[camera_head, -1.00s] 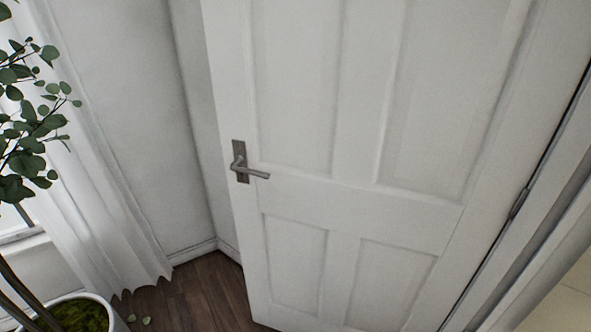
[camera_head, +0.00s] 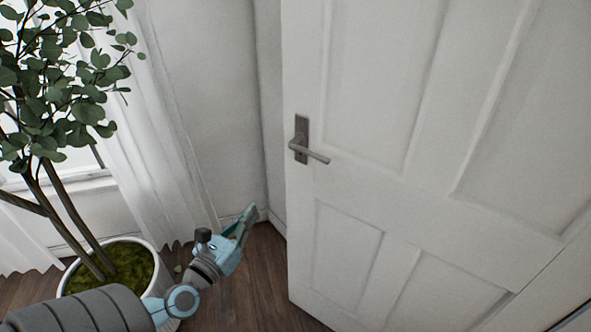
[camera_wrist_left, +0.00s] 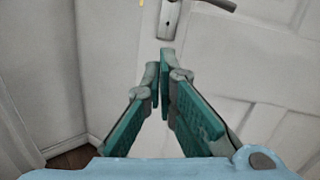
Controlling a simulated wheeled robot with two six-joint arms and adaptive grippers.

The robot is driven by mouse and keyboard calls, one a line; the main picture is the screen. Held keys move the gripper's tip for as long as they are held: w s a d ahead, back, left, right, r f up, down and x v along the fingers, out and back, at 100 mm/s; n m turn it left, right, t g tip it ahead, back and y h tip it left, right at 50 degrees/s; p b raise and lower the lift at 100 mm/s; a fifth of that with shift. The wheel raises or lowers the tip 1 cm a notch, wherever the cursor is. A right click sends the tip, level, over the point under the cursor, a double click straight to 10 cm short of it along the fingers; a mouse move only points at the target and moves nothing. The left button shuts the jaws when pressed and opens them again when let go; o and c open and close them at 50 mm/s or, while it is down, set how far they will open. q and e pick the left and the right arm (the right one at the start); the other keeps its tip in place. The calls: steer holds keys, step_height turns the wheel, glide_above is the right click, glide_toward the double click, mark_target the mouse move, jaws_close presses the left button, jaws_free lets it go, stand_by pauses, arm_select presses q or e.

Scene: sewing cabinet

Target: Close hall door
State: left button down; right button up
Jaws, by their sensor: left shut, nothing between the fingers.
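The white panelled hall door (camera_head: 400,120) stands open, its free edge towards the left and the wall corner behind it. Its grey metal handle (camera_head: 308,142) is near that edge. My left gripper (camera_head: 250,213) is in the head view, below and left of the handle, left of the door's free edge. It is shut and empty. In the left wrist view the shut fingers (camera_wrist_left: 163,55) point up toward the handle plate (camera_wrist_left: 169,18), with the door (camera_wrist_left: 240,60) behind them; whether they touch it cannot be told. My right gripper is not in view.
A leafy plant in a white pot (camera_head: 150,262) stands at the left, close to my left arm. A white curtain (camera_head: 165,140) hangs by the window behind it. Bare wooden floor (camera_head: 250,290) lies between the pot and the door.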

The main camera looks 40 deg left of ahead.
arm_select(q)
steer(key=d+r+m+t+h, duration=0.2)
steer(key=d+r+m+h, duration=0.1)
steer(key=d+r, duration=0.15)
steer(key=x, duration=0.4)
steer(key=p+x, duration=0.1)
steer(key=x, duration=0.3)
steer(key=p+x, duration=0.1)
steer(key=x, duration=0.3)
steer(key=shift+w+a+r, duration=0.35)
steer(key=shift+a, duration=0.05)
steer(key=shift+w, duration=0.55)
